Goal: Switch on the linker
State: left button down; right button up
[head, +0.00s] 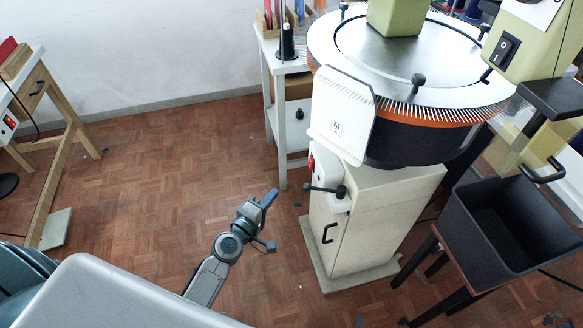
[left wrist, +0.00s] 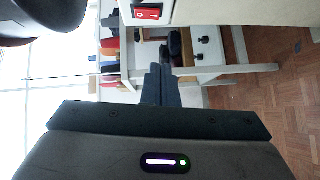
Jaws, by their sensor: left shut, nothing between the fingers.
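The linker (head: 410,70) is a round machine with a ring of needles, on a cream cabinet (head: 365,220) at the right of the head view. A red switch (head: 311,163) sits on a white box on the cabinet's left side, above a black-knobbed lever. The red rocker also shows at the top of the left wrist view (left wrist: 147,12); I cannot tell which side is pressed. A black rocker switch (head: 503,50) is on the green housing. My left gripper (head: 269,198) is shut and empty, left of the cabinet and apart from it; its fingers (left wrist: 160,82) point toward the shelf table.
A white table with shelf (head: 283,62) holds a dark cone and stands behind left of the linker. A black bin (head: 515,225) on a stand is at the right. A wooden bench (head: 50,130) is at the left.

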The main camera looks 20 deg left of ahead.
aim_at(311, 163)
pick_arm(q)
jog(key=shift+w+a+r, duration=0.1)
jog(key=shift+r, duration=0.3)
pick_arm(e)
jog(key=shift+w+r, duration=0.1)
jog(key=shift+r, duration=0.15)
